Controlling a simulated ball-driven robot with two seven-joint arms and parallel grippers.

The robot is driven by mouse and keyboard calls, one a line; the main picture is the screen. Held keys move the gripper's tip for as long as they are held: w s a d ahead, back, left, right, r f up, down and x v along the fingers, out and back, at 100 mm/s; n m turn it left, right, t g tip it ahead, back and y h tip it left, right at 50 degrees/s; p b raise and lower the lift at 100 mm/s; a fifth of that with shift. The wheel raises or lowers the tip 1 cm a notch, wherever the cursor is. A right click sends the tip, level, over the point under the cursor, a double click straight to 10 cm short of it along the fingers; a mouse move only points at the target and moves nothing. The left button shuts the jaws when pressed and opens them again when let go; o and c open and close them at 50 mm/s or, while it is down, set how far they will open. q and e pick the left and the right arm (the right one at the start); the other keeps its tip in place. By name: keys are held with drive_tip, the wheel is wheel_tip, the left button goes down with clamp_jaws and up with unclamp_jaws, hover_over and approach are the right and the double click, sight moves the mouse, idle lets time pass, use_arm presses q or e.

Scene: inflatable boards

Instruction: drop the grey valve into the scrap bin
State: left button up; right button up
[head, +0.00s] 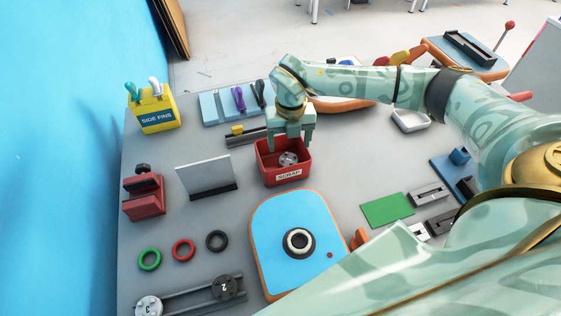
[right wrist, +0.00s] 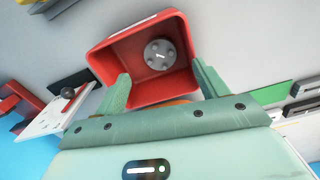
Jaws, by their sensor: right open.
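The grey valve (head: 288,159) lies inside the red scrap bin (head: 267,176), on its floor. In the right wrist view the valve (right wrist: 160,54) is a round grey disc with bolt heads and a white mark, loose in the bin (right wrist: 103,62). My right gripper (head: 290,143) is over the bin, pointing down with its fingers spread. In the right wrist view its fingertips (right wrist: 161,72) are apart with nothing between them, and the valve is clear of both. My left gripper is not in view.
A blue board (head: 272,221) with a black-and-white ring fitting lies in front of the bin. A grey upright plate (head: 207,174) stands left of it. A yellow side-fins box (head: 154,108) is at the far left. A green mat (head: 387,210) lies to the right.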

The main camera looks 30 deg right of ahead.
wheel_tip(320, 180, up, 16)
drive_tip(key=p, duration=0.2)
drive_tip(key=shift+r, duration=0.15)
idle(0.4)
